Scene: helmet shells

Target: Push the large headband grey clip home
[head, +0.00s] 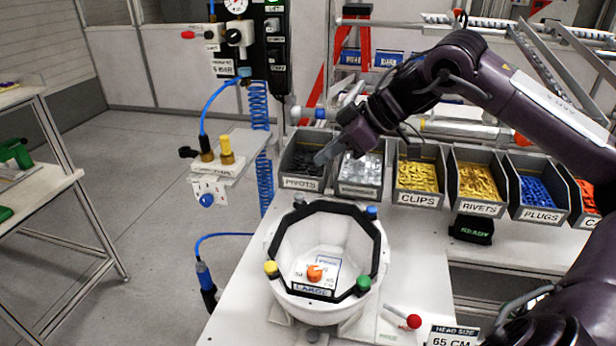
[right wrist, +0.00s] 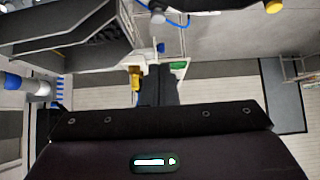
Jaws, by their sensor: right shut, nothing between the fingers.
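The white helmet shell (head: 318,309) stands open side up on the bench, with the black headband (head: 338,207) around its rim. A label reading LARGE is on the near side. The grey clip (head: 299,200) is at the far left corner of the headband; I cannot tell how deep it sits. Blue (head: 371,212), yellow (head: 271,268) and green (head: 363,283) clips mark the other corners. My right gripper (head: 325,155) is shut and empty, above and beyond the grey clip, apart from it. In the right wrist view its dark fingers (right wrist: 157,85) are together. My left gripper is out of view.
A row of bins stands behind the shell: pivots (head: 302,183), a bin of pale parts, clips (head: 418,197), rivets, plugs and more. A red-knobbed lever (head: 413,321) is at the front right. The bench (head: 418,270) right of the shell is mostly clear.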

